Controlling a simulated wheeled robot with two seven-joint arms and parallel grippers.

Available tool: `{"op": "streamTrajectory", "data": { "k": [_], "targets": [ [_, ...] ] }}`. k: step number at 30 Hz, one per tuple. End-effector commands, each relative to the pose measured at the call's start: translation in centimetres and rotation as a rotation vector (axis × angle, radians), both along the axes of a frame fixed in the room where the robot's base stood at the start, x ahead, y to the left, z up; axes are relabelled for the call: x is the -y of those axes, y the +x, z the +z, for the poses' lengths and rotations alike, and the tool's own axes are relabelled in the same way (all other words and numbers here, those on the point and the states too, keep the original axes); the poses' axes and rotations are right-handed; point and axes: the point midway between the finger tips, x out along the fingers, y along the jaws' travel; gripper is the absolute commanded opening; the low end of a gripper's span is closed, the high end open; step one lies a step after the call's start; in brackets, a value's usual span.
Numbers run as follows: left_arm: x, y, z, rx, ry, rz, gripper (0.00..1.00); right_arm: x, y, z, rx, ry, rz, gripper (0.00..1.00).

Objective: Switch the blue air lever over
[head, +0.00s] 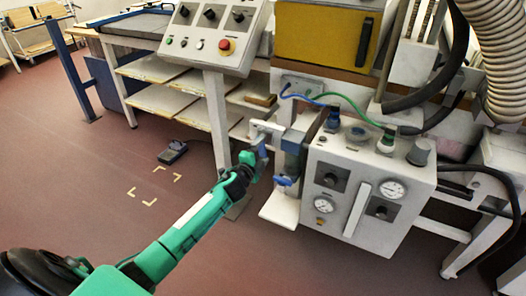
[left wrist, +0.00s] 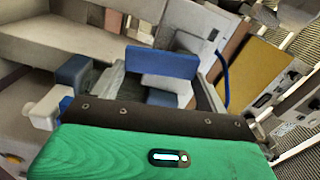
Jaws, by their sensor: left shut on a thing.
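The blue air lever (head: 294,143) stands at the left side of the grey-white valve box, and its flat blue handle (left wrist: 160,62) shows in the left wrist view. My left gripper (head: 268,136), on the green arm, reaches in from the left and is shut on the lever. In the left wrist view its fingers lie around the handle, just beyond the green gripper body. The contact is partly hidden. My right gripper is in neither view.
The valve box (head: 345,205) carries gauges (head: 393,189) and knobs. A blue knob (head: 283,180) sits just below the lever. A sloped control panel (head: 213,38) stands behind, and black hoses run at the right. The floor at the left is mostly free.

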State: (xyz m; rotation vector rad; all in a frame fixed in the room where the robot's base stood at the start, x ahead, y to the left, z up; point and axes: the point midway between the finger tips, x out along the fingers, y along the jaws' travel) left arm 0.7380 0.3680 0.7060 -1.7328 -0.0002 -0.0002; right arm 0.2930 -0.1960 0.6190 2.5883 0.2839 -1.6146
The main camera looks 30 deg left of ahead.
Motion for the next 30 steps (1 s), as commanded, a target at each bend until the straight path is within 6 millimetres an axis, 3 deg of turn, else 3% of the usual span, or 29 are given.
{"op": "streamTrajectory", "data": {
  "k": [10, 27, 28, 30],
  "targets": [
    [-0.34, -0.04, -0.36, -0.002, 0.150, -0.001, 0.35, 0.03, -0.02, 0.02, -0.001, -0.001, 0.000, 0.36],
    [-0.42, -0.05, -0.43, -0.002, 0.180, -0.001, 0.35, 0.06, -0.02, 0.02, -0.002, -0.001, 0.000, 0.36],
    [-0.42, -0.05, -0.43, -0.002, 0.180, -0.001, 0.80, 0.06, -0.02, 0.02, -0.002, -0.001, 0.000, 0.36],
    [-0.42, -0.05, -0.43, -0.002, 0.180, -0.001, 0.94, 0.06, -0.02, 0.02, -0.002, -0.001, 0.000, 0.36]
  ]
}}
